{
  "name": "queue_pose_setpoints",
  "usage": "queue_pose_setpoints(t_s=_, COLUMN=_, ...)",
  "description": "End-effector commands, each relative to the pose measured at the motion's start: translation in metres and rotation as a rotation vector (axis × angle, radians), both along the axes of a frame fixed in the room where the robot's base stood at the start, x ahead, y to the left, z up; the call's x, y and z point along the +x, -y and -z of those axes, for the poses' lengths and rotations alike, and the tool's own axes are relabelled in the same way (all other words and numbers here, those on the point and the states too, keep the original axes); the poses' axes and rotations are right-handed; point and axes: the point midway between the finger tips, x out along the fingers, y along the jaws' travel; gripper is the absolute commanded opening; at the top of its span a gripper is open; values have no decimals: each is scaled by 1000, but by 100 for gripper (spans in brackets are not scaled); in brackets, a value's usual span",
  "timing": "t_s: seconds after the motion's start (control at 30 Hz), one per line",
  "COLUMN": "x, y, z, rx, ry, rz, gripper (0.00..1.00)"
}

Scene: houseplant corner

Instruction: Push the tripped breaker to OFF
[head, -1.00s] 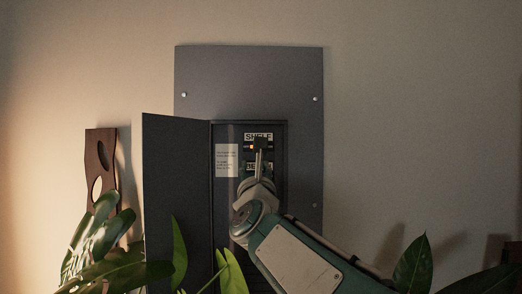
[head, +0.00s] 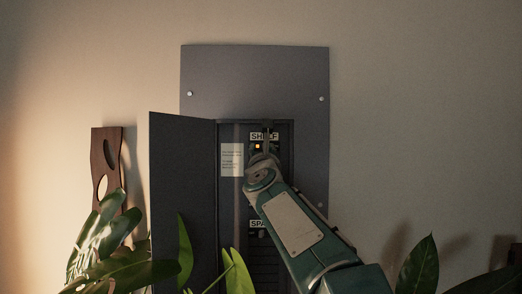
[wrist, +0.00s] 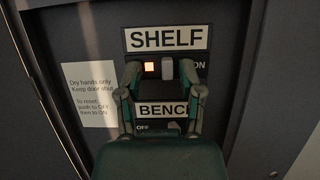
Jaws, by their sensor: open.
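The SHELF breaker, under its SHELF label, shows a lit orange lamp (wrist: 149,67) and a pale switch lever (wrist: 167,68) in the wrist view. The lever stands between the lamp and the word ON; the OFF mark on this row is hidden behind my left finger. My gripper (wrist: 160,72) is open, with one fingertip left of the lamp and the other right of the lever, partly over ON. I cannot tell whether either finger touches the lever. In the head view my gripper (head: 267,138) is at the SHELF row, beside the lit lamp (head: 257,146).
The BENCH label (wrist: 161,110) and its OFF mark sit below, partly behind my gripper. The grey cabinet door (head: 182,190) hangs open at left. A paper notice (wrist: 90,93) is left of the breakers. Leaves (head: 105,240) and a wooden board (head: 103,165) stand lower left.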

Motion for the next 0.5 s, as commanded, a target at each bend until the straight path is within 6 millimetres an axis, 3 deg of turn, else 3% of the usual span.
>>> queue_pose_setpoints(t_s=0.13, x=0, y=1, z=0, rx=0, ry=1, rz=1, gripper=49)
queue_pose_setpoints(t_s=0.17, x=0, y=0, z=0, rx=-1, ry=1, rz=1, gripper=44)
queue_pose_setpoints(t_s=0.2, x=0, y=-1, z=0, rx=-1, ry=1, rz=1, gripper=26)
queue_pose_setpoints(t_s=0.27, x=0, y=-2, z=0, rx=-2, ry=1, rz=1, gripper=0)
queue_pose_setpoints(t_s=0.5, x=0, y=-3, z=1, rx=-1, ry=0, rz=2, gripper=0)
